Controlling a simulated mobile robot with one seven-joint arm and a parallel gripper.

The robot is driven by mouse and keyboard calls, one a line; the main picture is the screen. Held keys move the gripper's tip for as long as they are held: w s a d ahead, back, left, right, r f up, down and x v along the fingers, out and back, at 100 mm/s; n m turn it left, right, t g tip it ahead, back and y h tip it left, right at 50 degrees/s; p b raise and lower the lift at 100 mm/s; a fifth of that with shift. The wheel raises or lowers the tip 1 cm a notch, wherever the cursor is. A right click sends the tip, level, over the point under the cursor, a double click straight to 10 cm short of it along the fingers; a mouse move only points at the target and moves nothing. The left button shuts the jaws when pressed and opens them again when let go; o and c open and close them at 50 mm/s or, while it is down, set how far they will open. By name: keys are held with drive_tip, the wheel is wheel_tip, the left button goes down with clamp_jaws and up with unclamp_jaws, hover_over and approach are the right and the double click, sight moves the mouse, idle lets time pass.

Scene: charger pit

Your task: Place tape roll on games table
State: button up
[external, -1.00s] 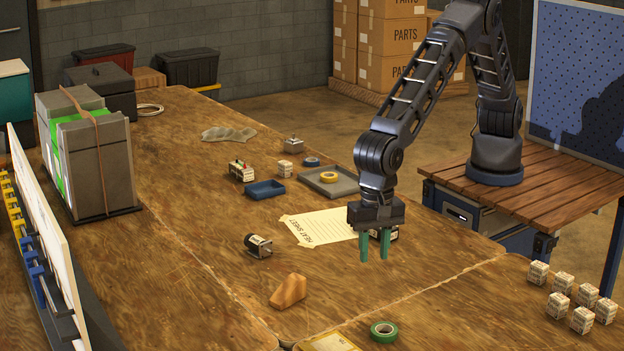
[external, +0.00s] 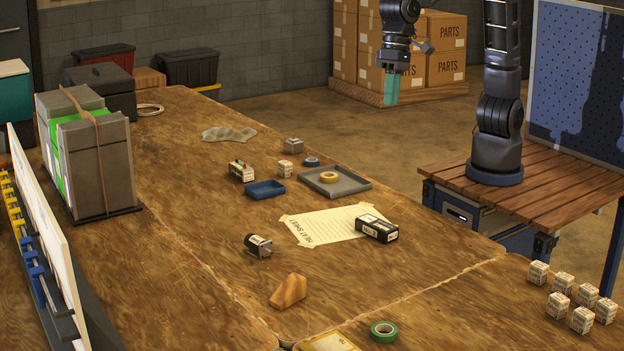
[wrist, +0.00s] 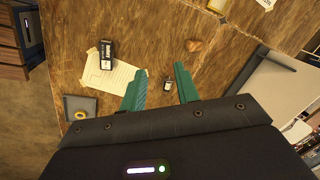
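Three tape rolls show in the external view. A green roll (external: 383,331) lies flat near the front edge of the wooden table (external: 215,240). A yellow roll (external: 328,177) lies in a grey tray (external: 353,189), and a small blue roll (external: 311,161) lies just behind that tray. The yellow roll also shows in the wrist view (wrist: 80,115). I cannot tell which surface is called the games table. My gripper (external: 391,103) is raised high at the back right, well away from all the rolls. In the wrist view its green fingers (wrist: 159,68) are apart with nothing held between them.
A black box (external: 377,229) lies on a taped paper sheet (external: 322,227). A motor (external: 258,246), a wooden wedge (external: 288,291) and a blue tray (external: 264,189) are nearby. Several small white boxes (external: 560,303) stand at the right. Stacked cartons (external: 446,50) stand behind my gripper.

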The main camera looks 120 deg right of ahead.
drive_tip(key=s+d+r+n, duration=0.2)
drive_tip(key=s+d, duration=0.1)
drive_tip(key=s, duration=0.3)
drive_tip(key=s+d+r+n+t, duration=0.1)
drive_tip(key=s+d+n, duration=0.1)
drive_tip(key=s, duration=0.4)
drive_tip(key=s+d+r+n, duration=0.2)
drive_tip(key=s+d, duration=0.1)
drive_tip(key=s, duration=0.3)
drive_tip(key=s+d+f+n, duration=0.1)
drive_tip(key=s+f+n, duration=0.1)
drive_tip(key=s, duration=0.5)
drive_tip(key=s+d+f+n+t+h, duration=0.1)
drive_tip(key=s+d+f+n, duration=0.1)
drive_tip(key=s, duration=0.6)
drive_tip(key=shift+d+n+t, duration=0.2)
drive_tip(key=shift+n+t, duration=0.1)
drive_tip(key=shift+n, duration=0.5)
